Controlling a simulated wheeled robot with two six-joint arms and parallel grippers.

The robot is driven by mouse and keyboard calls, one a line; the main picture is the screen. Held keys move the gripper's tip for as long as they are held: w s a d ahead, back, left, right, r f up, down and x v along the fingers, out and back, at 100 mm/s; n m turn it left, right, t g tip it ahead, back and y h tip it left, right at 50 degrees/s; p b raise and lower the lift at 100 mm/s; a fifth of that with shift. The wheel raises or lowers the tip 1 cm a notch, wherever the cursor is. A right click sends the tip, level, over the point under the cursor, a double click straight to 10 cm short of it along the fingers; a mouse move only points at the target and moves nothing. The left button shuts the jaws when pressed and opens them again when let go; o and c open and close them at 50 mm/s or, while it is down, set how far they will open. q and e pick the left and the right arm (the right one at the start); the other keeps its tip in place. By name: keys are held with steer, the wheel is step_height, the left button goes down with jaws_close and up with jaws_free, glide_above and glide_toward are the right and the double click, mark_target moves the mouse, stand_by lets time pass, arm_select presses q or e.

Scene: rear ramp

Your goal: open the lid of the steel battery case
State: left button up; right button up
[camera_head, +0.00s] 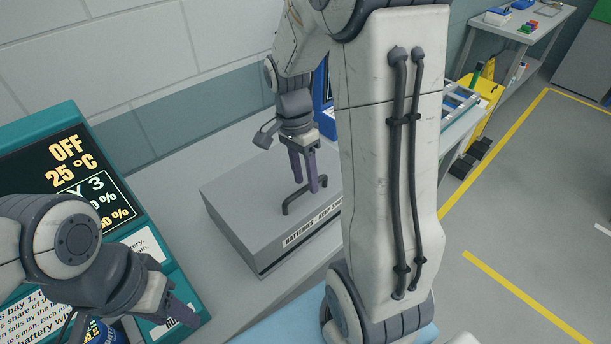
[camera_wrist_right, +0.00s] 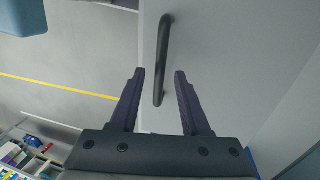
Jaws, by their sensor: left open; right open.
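The steel battery case (camera_head: 262,232) is a grey box on the bench, with its lid closed. Its front edge carries a label, partly hidden by my right arm. A dark bar handle (camera_head: 292,199) stands on the lid. My right gripper (camera_head: 312,188) is open above the lid at the handle. In the right wrist view, the handle (camera_wrist_right: 163,60) runs between the open fingers (camera_wrist_right: 158,75), and neither finger clearly touches it. My left gripper (camera_head: 182,312) is at the lower left, well away from the case, in front of a teal panel.
The teal panel with a dark display (camera_head: 62,165) reading OFF and 25 °C stands at the left. The pale bench top (camera_head: 150,187) is bare between panel and case. My right arm blocks the middle. Farther right are a yellow object (camera_head: 487,92) and open floor.

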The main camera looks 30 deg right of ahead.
steer(key=shift+f, duration=0.3)
jaws_close()
stand_by(1.3)
